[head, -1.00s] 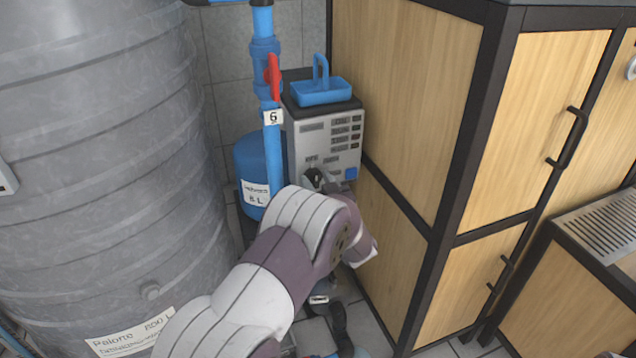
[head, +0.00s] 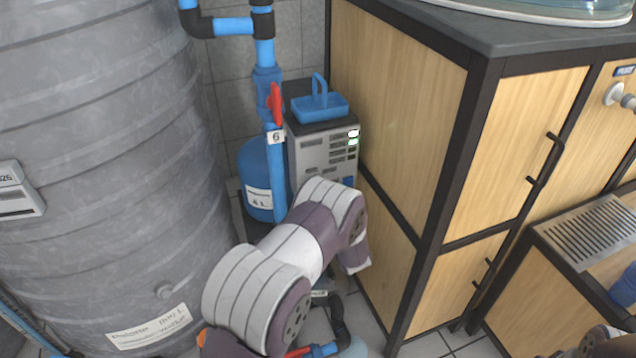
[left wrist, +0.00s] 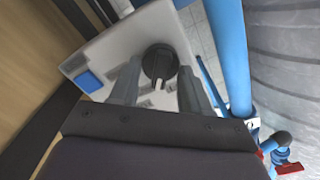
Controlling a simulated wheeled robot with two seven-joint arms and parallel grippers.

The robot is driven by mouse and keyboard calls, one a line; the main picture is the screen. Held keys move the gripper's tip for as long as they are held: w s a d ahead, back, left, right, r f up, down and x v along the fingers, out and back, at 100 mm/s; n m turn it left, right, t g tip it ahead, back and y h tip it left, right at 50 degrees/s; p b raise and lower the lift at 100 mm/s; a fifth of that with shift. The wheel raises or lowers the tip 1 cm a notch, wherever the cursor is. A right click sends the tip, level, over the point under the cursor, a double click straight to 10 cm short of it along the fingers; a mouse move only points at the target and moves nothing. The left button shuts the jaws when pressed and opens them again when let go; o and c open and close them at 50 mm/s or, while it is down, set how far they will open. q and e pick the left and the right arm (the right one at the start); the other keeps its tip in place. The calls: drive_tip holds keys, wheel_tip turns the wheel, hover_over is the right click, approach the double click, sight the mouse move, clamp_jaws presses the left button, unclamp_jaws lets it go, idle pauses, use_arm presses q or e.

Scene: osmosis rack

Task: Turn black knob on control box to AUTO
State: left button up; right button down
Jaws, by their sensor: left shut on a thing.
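The control box (head: 310,150) is a grey box in the head view, standing between the blue pipe and the wooden cabinet. Green-white lights (head: 353,138) glow at the upper right of its front. The black knob (left wrist: 157,58) is round with a pale mark and shows in the left wrist view on the box's light face. My left gripper (left wrist: 160,80) is shut on the knob, one finger on each side. My left arm hides the knob and this gripper in the head view. The knob's lettering cannot be read. My right gripper is not in view.
A blue basket (head: 320,107) sits on the box. A blue pipe (head: 277,180) with a red valve handle (head: 275,104) and a blue tank (head: 258,180) stand close on the left. The large grey tank (head: 110,170) and wooden cabinet (head: 400,120) leave a narrow gap.

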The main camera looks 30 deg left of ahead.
use_arm(q)
drive_tip(key=shift+m+p, duration=0.75)
drive_tip(key=shift+m, duration=0.25)
drive_tip(key=o, duration=1)
drive_tip(key=shift+o, duration=0.2)
drive_tip(key=shift+d, duration=0.1)
drive_tip(key=p+v, duration=0.3)
drive_tip(key=v, duration=0.9)
drive_tip(key=shift+s+d, duration=0.15)
drive_tip(key=shift+s, duration=0.15)
